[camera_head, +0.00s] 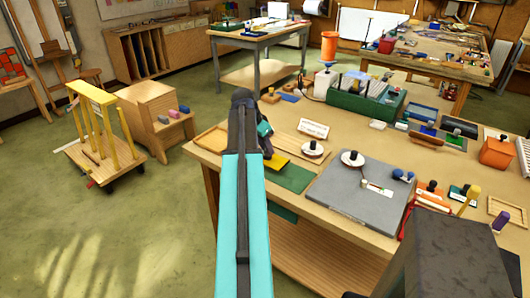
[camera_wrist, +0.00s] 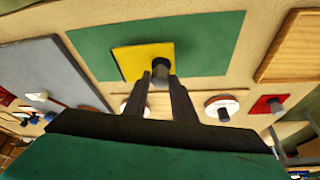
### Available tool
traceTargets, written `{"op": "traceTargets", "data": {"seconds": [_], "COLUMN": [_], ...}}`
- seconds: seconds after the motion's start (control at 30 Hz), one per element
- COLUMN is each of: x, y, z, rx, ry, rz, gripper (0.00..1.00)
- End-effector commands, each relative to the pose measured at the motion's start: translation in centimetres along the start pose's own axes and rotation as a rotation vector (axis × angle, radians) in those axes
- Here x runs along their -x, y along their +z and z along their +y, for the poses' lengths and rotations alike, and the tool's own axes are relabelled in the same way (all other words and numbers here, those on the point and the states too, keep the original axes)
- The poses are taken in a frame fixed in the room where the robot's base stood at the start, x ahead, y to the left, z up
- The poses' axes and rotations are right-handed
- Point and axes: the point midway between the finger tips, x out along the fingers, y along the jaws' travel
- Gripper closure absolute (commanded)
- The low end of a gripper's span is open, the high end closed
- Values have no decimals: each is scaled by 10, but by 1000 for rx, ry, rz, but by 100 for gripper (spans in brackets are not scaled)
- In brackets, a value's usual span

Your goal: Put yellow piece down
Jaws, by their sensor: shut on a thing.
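The yellow piece (camera_wrist: 130,58) is a flat square with a dark knob (camera_wrist: 162,70). My gripper (camera_wrist: 162,82) is shut on this knob. My arm hides part of the mat and most of my gripper (camera_head: 265,148) there.
A grey board (camera_head: 335,208) lies to the right of the mat, with a white round item (camera_head: 352,158) at its back edge. A shallow wooden tray (camera_head: 210,139) is to the left. A green crate (camera_head: 365,100) stands farther back. A wheeled cart (camera_head: 100,160) is on the floor.

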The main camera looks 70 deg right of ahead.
Motion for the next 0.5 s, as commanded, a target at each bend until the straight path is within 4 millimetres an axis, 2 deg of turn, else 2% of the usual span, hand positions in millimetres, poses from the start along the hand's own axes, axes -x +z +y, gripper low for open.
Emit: {"op": "traceTargets", "data": {"seconds": [0.5], "x": [-1], "y": [-4], "z": [-5], "rx": [0], "ry": [-1], "rz": [1], "gripper": [96]}}
